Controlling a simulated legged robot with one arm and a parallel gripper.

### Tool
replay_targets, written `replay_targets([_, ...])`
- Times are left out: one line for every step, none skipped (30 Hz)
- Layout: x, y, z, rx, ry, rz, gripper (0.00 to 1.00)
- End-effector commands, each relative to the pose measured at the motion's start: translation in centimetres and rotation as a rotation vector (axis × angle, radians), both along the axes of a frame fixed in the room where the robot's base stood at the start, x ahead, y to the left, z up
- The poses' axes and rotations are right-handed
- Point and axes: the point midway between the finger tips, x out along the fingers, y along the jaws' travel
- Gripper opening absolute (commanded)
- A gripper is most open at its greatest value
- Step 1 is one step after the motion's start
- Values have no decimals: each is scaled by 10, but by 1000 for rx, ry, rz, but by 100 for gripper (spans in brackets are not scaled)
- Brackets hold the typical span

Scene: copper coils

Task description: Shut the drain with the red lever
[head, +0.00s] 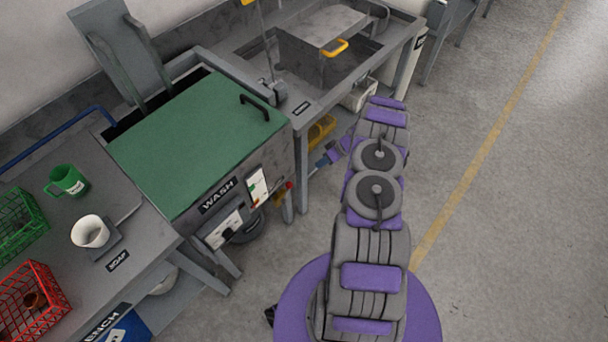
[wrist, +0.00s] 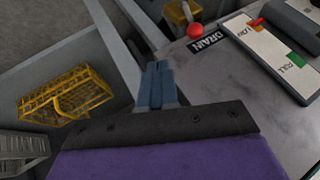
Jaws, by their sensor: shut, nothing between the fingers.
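The drain lever's red ball knob (wrist: 195,31) shows at the top of the wrist view, beside the DRAIN label (wrist: 209,41) and a yellow fitting (wrist: 180,12). In the head view the red knob (head: 289,185) is small, at the right end of the wash tank's front (head: 235,185). My gripper (wrist: 158,66) has its blue fingers together and empty. Its tips are apart from the knob, which lies up and to the right of them in the wrist view. In the head view my gripper (head: 328,158) is right of the tank. Most of the lever's shaft is hidden.
A green lid (head: 195,135) covers the wash tank. A panel marked LOW and FULL (wrist: 265,45) is on its front. A yellow basket (wrist: 65,97) sits low beside my gripper. A grey table leg (head: 302,175) stands near my arm. The floor at right is clear.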

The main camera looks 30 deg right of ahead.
Motion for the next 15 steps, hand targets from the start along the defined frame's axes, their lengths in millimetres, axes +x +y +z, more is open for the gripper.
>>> replay_targets([0,3,-3,0,0,2,0])
replay_targets([1,4,-5,0,1,2,0])
replay_targets([2,7,-9,0,1,2,0])
replay_targets([3,9,-12,1,2,2,0])
replay_targets([4,12,-16,2,2,2,0])
replay_targets([6,15,-22,2,3,3,0])
replay_targets([7,18,-27,3,3,3,0])
replay_targets([9,21,-31,4,3,3,0])
replay_targets([12,24,-37,4,2,3,0])
replay_targets([14,26,-42,4,1,2,0])
replay_targets([15,28,-46,4,1,2,0])
replay_targets([17,31,-51,3,0,1,0])
replay_targets([19,34,-55,3,0,1,0])
replay_targets([20,37,-59,4,0,1,0])
replay_targets([21,41,-64,4,1,1,0])
